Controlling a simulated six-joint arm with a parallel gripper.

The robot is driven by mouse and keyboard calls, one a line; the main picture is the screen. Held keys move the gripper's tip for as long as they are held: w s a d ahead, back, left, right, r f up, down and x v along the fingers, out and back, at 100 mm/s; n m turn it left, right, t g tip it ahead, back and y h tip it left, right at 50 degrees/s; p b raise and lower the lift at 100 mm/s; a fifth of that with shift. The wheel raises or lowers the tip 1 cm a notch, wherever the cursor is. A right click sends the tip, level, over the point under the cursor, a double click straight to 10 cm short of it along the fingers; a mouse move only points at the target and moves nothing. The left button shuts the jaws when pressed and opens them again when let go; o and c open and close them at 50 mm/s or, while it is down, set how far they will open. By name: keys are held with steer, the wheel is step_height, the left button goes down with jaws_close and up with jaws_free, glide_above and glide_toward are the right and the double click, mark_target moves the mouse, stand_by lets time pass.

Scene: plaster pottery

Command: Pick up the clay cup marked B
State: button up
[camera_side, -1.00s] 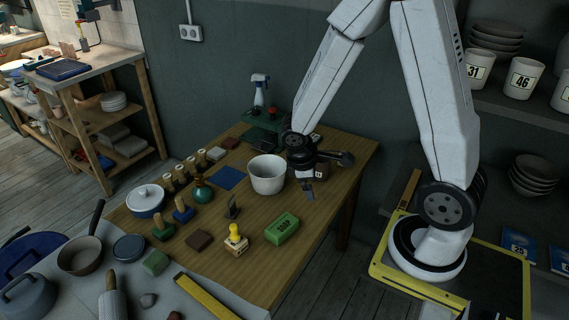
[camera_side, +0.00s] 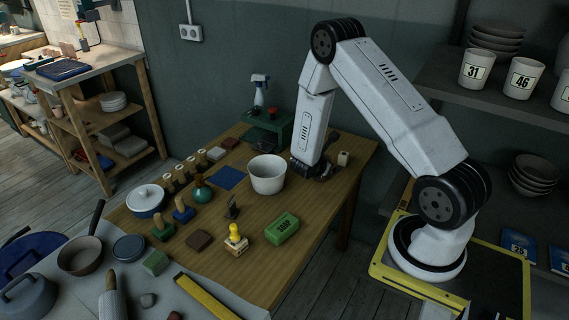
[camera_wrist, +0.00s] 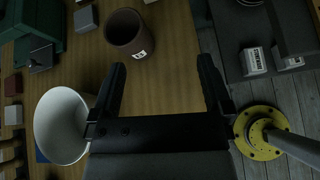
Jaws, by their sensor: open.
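A brown clay cup (camera_wrist: 124,34) stands on the wooden table near the top of the wrist view. It carries a small pale label with a dark mark too small to read surely. My gripper (camera_wrist: 162,62) is open and empty, its black fingers spread wide. The cup lies beyond the left fingertip, left of the gap between the fingers, and does not appear to touch it. In the side view my gripper (camera_side: 318,174) is low over the table's right part, largely behind my arm. I cannot make out the cup there.
A large white pot (camera_side: 267,176) stands just left of my gripper; it also shows in the wrist view (camera_wrist: 62,126). A small pale block (camera_side: 343,158) sits to the right.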

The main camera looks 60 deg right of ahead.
steer(key=w+d+f+n+t, duration=0.1)
steer(key=f+n, duration=0.1)
steer(key=d+f+n+t, duration=0.1)
steer(key=f+n+t, duration=0.1)
steer(key=w+d+f+n+t+h, duration=0.1)
steer(key=f, duration=0.2)
steer(key=shift+w+d+n+t, duration=0.3)
steer(key=shift+d+n, duration=0.1)
steer(key=shift+w+f+n+t, duration=0.2)
steer(key=shift+f+n+t, duration=0.2)
steer(key=shift+f+t, duration=0.1)
steer(key=shift+d, duration=0.1)
steer(key=shift+x, duration=1.25)
steer(key=shift+x, duration=2.6)
